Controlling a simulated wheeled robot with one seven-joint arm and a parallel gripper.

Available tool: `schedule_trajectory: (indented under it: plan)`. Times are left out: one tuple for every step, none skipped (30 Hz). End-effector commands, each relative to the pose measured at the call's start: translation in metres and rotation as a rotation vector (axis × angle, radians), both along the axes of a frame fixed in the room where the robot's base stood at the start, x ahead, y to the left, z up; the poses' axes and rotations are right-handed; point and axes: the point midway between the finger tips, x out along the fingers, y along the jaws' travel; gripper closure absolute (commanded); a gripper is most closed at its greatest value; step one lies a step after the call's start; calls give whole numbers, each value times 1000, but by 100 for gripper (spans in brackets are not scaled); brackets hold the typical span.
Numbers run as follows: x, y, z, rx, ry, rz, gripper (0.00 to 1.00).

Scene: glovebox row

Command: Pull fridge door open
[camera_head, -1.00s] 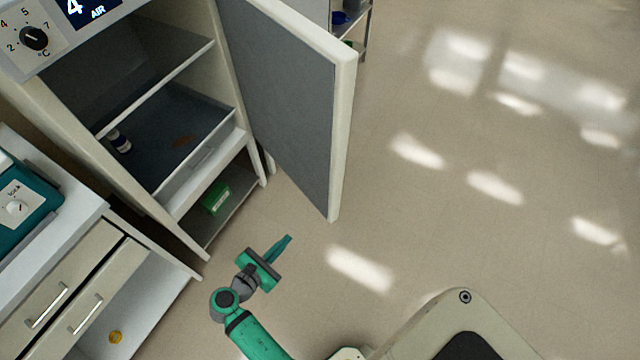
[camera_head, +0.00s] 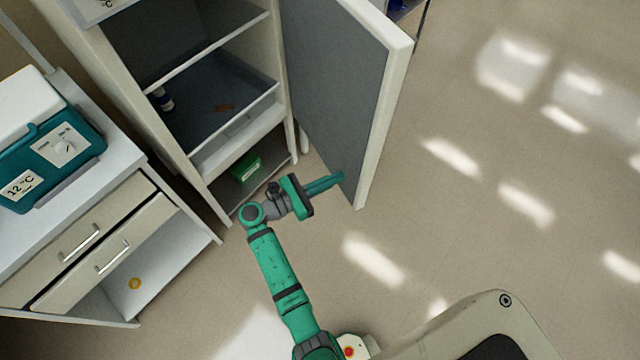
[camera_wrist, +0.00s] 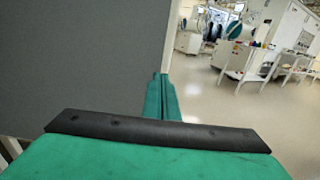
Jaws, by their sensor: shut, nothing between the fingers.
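The fridge door (camera_head: 345,85) stands wide open, its grey inner face toward my arm and its pale edge to the right. The fridge interior (camera_head: 205,90) shows shelves and a drawer, with a small bottle (camera_head: 163,99) inside. My gripper (camera_head: 341,177) is shut and empty, at the lower part of the door's inner side near its free edge. In the wrist view the closed fingers (camera_wrist: 162,98) point ahead beside the door's edge, with the grey door panel (camera_wrist: 75,60) filling the left. Whether they touch the door I cannot tell.
A green box (camera_head: 247,168) sits on the shelf below the fridge. A bench (camera_head: 125,165) with drawers and a teal device (camera_head: 50,145) stands at left. The floor (camera_head: 470,230) right of the door is clear. Far benches (camera_wrist: 245,62) show in the wrist view.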

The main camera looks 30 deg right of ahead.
Motion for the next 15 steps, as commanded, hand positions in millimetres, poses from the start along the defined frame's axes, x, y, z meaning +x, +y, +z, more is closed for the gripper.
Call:
schedule_trajectory:
  plan:
    - [0,-10,0,0,0,-3,100]
    - [0,-15,0,0,0,-3,100]
    - [0,-22,0,0,-1,-2,100]
    - [0,-27,0,0,-1,-2,100]
    - [0,-31,0,0,-1,-2,100]
    - [0,-37,0,0,-1,-1,100]
    - [0,-41,0,0,-1,-1,100]
    - [0,-44,0,0,-1,-1,100]
    - [1,-48,1,0,-1,0,100]
    - [1,-51,1,0,-1,1,100]
    - [1,-53,1,0,-2,0,100]
    - [1,-56,1,0,-2,0,100]
    - [1,-57,1,0,-2,1,100]
    - [1,-58,0,0,-2,1,100]
    - [1,-59,0,0,-2,2,100]
